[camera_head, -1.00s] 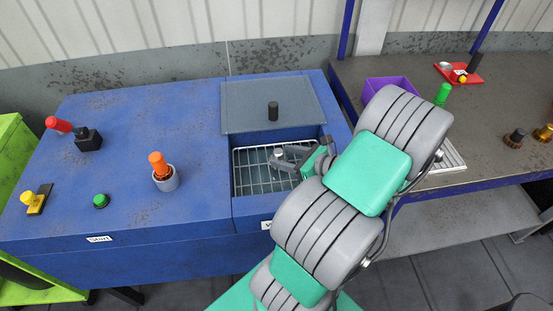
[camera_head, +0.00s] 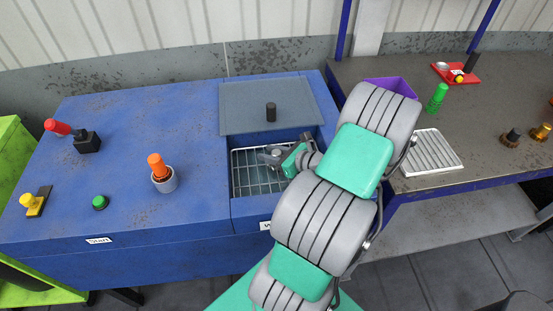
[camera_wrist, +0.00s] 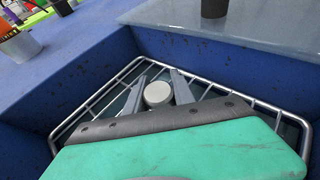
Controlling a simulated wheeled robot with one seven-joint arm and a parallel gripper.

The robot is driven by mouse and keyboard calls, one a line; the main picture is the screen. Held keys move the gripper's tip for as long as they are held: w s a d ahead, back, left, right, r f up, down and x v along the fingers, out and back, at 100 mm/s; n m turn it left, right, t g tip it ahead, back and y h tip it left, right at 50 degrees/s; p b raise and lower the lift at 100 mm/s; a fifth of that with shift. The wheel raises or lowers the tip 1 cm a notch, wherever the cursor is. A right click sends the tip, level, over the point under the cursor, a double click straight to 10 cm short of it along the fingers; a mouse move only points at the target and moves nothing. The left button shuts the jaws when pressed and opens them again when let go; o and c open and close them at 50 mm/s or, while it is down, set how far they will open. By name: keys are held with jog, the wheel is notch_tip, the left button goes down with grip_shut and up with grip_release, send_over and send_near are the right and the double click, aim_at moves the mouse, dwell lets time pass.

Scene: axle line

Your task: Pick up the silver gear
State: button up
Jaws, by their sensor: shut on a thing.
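The silver gear (camera_wrist: 158,94) shows in the wrist view as a pale round-topped piece between my two fingers, over the wire basket (camera_wrist: 98,101). My gripper (camera_wrist: 158,80) is shut on it, with one finger on each side. In the head view my gripper (camera_head: 268,156) is down inside the open bay of the blue washer (camera_head: 200,110), over the wire basket (camera_head: 245,182). The gear is hard to make out there, and its lower part is hidden.
Blue walls surround the basket closely. The raised grey lid (camera_head: 245,105) with its black knob (camera_head: 271,112) lies behind the bay. An orange-topped piece in a grey cup (camera_head: 164,181) stands left. A ribbed white tray (camera_head: 432,152) and purple bin (camera_head: 390,86) are right.

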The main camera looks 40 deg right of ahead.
grip_shut()
dwell(0.8)
